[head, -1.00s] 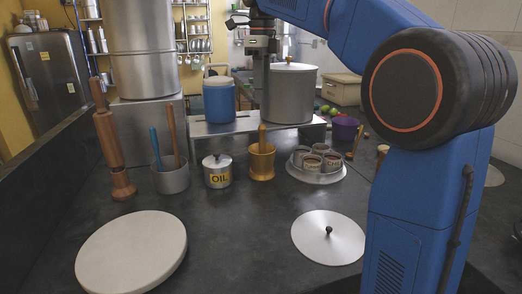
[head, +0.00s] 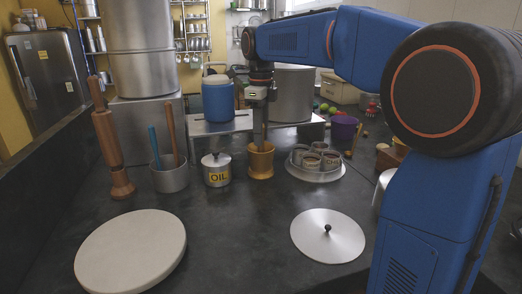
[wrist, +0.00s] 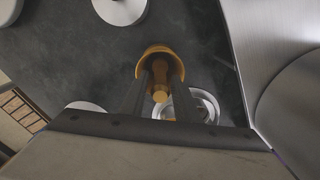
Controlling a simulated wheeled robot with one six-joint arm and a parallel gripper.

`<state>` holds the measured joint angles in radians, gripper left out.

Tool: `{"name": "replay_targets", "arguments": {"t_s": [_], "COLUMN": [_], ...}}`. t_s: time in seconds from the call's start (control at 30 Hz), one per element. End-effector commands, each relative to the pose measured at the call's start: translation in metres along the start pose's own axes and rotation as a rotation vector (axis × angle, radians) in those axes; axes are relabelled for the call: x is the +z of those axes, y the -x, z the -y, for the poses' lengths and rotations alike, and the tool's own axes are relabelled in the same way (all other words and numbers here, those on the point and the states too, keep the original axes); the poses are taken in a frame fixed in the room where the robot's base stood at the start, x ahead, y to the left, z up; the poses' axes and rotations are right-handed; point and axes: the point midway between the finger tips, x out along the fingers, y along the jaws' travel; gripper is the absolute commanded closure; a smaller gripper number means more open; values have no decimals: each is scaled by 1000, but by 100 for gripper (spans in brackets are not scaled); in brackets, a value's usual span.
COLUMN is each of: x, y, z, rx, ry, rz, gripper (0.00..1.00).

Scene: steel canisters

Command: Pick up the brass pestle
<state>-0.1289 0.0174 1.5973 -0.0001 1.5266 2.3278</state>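The brass mortar (head: 261,162) stands on the dark counter, right of the oil pot. The brass pestle stands upright in it; its knobbed top (wrist: 160,93) shows in the wrist view, within the mortar's rim (wrist: 148,54). In the head view my gripper (head: 263,108) is directly above the mortar, pointing down, and mostly covers the pestle. In the wrist view the two dark fingers of my gripper (wrist: 159,82) lie on either side of the pestle, with a gap visible. Whether they are level with its top is hard to tell.
The oil pot (head: 216,170) stands close left of the mortar and a round tray of tins (head: 316,175) close right. A steel stand (head: 208,128) with a blue cooler (head: 218,99) and a large pot (head: 293,95) is behind.

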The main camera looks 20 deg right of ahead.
Motion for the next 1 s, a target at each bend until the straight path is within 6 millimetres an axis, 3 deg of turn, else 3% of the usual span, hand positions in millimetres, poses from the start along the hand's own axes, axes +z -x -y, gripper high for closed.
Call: {"name": "replay_targets", "arguments": {"t_s": [0.17, 0.43, 0.57, 0.87, 1.0], "x": [0, 0, 0, 0, 1], "y": [-17, -19, -19, -17, -6], "z": [0, 0, 0, 0, 1], "rx": [1, 0, 0, 0, -2], "ry": [0, 0, 0, 0, 0], "rz": [-1, 0, 0, 0, 2], "gripper": [71, 71, 100, 100, 100]}}
